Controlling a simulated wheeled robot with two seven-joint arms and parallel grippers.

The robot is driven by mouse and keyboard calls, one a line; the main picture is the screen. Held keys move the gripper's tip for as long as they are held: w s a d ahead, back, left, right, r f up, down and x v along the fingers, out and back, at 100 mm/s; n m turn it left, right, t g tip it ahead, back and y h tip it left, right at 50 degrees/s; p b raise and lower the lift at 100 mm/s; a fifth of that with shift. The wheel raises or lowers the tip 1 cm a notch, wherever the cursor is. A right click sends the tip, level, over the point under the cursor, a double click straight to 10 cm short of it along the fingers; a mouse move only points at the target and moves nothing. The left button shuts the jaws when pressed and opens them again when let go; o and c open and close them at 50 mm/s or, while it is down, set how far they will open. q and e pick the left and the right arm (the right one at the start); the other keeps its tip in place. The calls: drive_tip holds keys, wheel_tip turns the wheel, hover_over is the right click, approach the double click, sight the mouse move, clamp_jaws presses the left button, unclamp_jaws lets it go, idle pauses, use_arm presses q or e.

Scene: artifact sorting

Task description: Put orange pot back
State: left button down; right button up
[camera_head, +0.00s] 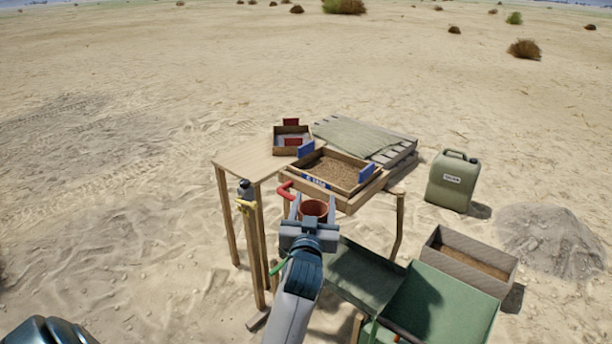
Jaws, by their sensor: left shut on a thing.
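The orange pot (314,208) is a small round reddish-orange vessel with an open top. It shows near the middle of the head view, upright as far as I can tell. My left gripper (311,213) is shut on it, with a finger on each side. The gripper's body hides the pot's lower part. The pot is in front of the near edge of a wooden sieve tray (349,202) with blue handles; I cannot tell the gap between them. My right gripper is not in view.
A wooden table (236,163) stands left, holding a small box (278,143) with red handles. A red-handled tool (284,189) is close to the left of the pot. Green folding seats (430,300), a wooden crate (432,242) and a green canister (453,180) are right.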

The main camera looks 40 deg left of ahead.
use_arm(q)
drive_tip(key=s+d+f+m+t+h, duration=0.1)
drive_tip(key=s+d+h, duration=0.3)
drive_tip(key=s+d, duration=0.5)
drive_tip(key=s+d+f+m+t+h, duration=0.1)
drive_tip(key=s+d+f+m+h, duration=0.2)
drive_tip(key=s+d, duration=0.7)
drive_tip(key=shift+s+d+m+h, duration=0.25)
drive_tip(key=shift+m+h, duration=0.45)
drive_tip(key=shift+h, duration=0.1)
